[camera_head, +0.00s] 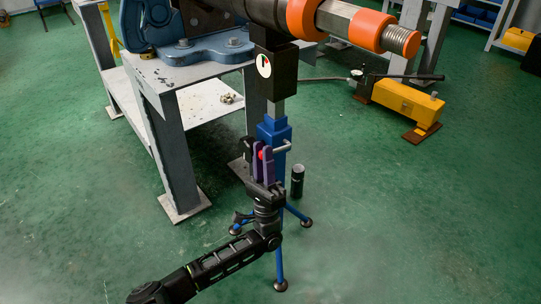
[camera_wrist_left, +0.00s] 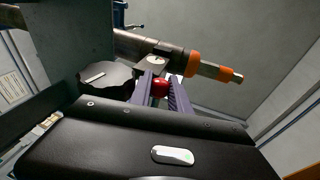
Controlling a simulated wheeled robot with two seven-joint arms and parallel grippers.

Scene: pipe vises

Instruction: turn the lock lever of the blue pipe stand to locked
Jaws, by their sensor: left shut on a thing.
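The blue pipe stand (camera_head: 275,131) stands on splayed legs in the middle of the head view, with a black head under the pipe. A red knob, which looks like the end of its lock lever, shows in the left wrist view (camera_wrist_left: 160,87). My left gripper (camera_head: 263,152) reaches up from below in front of the stand's collar. Its purple fingers are shut on the red knob, one on each side. The lever's arm is mostly hidden, so its exact angle cannot be told. My right gripper is not in view.
A thick pipe (camera_head: 258,10) with orange rings (camera_head: 357,28) lies across the top. A blue vise (camera_head: 210,47) sits on a grey steel table (camera_head: 172,150) at left. A black cylinder (camera_head: 297,181) stands behind the stand. A yellow pump (camera_head: 407,102) is at right. The green floor is open at front right.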

